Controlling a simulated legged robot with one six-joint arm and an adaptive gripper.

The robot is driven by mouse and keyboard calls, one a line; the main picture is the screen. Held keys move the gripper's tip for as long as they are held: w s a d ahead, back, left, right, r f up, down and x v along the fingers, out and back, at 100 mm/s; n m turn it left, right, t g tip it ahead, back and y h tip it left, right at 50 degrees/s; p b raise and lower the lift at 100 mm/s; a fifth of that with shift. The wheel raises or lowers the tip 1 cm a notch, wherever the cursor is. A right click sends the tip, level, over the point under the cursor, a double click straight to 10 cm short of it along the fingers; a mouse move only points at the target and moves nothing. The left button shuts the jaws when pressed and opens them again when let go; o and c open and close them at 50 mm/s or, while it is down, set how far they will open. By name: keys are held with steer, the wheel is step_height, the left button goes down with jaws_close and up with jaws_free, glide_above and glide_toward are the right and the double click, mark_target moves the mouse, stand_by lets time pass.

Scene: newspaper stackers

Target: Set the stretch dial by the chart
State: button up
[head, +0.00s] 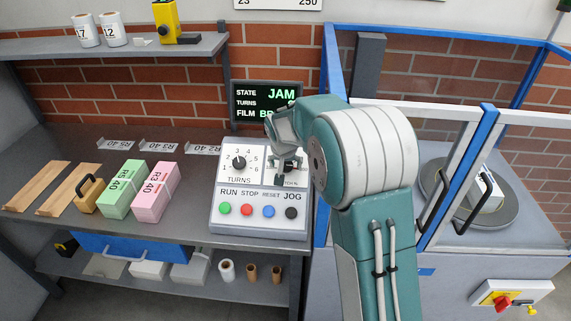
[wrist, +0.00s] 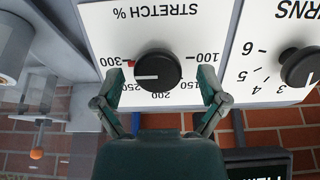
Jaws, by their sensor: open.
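The stretch dial (wrist: 157,68) is a black round knob on a white panel, upside down in the wrist view. Its scale reads 100 to 300, with a red mark near 300. The knob's white line points left in that view, about between 250 and 300. My gripper (wrist: 156,90) is open, its fingers on either side of the dial's lower part, apart from the knob. In the head view my gripper (head: 288,160) and arm hide most of the dial. A white wall sheet (head: 277,4), possibly the chart, is cut off at the top; "23" and "250" show.
The turns dial (head: 239,163) is beside it, above green, red, blue and black buttons. A display (head: 267,93) reads STATE JAM; its lower lines are partly hidden. Green (head: 125,190) and pink bundles (head: 156,192) stand left. A blue-framed enclosure (head: 487,120) stands right.

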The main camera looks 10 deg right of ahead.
steer(key=shift+d, duration=0.1)
steer(key=c, duration=1.1)
steer(key=n, duration=0.4)
steer(key=shift+f+h, duration=0.1)
steer(key=shift+h, duration=0.2)
steer(key=shift+s+n, duration=0.1)
steer(key=shift+n, duration=2.1)
steer(key=shift+h, duration=0.3)
steer(key=o, duration=1.1)
steer(key=shift+f, duration=0.1)
steer(key=shift+a, duration=0.2)
steer(key=shift+r, duration=0.2)
